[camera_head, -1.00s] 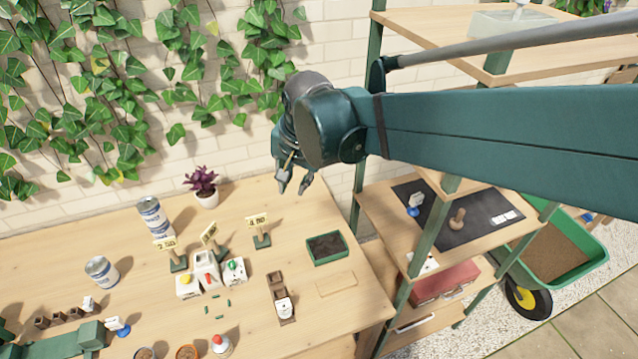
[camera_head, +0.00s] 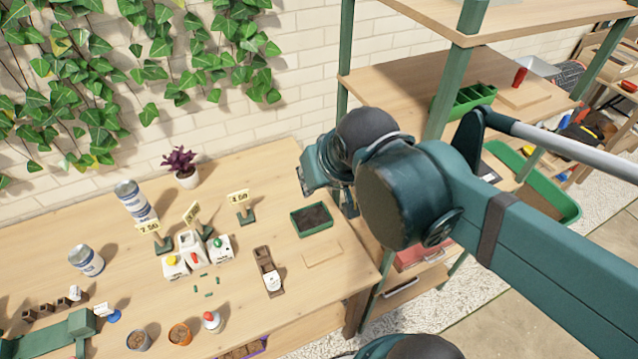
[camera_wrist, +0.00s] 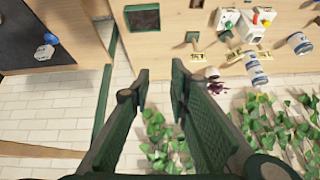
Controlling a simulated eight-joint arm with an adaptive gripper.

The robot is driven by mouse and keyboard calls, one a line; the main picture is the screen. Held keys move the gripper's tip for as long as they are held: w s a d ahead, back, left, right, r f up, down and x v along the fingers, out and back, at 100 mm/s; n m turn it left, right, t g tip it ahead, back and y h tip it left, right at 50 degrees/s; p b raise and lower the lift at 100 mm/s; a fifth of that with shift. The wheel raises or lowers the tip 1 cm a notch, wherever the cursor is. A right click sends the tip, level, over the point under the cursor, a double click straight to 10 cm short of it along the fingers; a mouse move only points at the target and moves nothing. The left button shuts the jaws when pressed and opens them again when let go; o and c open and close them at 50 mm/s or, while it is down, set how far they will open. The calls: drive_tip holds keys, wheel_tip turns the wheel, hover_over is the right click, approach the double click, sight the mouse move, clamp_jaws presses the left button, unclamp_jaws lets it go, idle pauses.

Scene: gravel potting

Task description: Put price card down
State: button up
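Three yellow price cards stand on green bases on the table: the right one (camera_head: 238,196), the middle one (camera_head: 191,213) and the left one (camera_head: 150,227). The right card also shows edge-on in the wrist view (camera_wrist: 196,57), near the top. My gripper (camera_wrist: 155,88) is open, with clear space between its two dark green fingers and nothing held. In the head view my arm hides most of the gripper, which is above the table's right end near the shelf, apart from the cards.
A soil-filled green tray (camera_head: 312,219) sits near the table's right end. A wooden shelf unit (camera_head: 395,95) is close on the right. Ivy covers the wall behind.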

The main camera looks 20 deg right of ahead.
drive_tip(key=shift+s+d+f+n, duration=0.15)
drive_tip(key=shift+s+d+n, duration=0.1)
drive_tip(key=shift+s+n, duration=0.35)
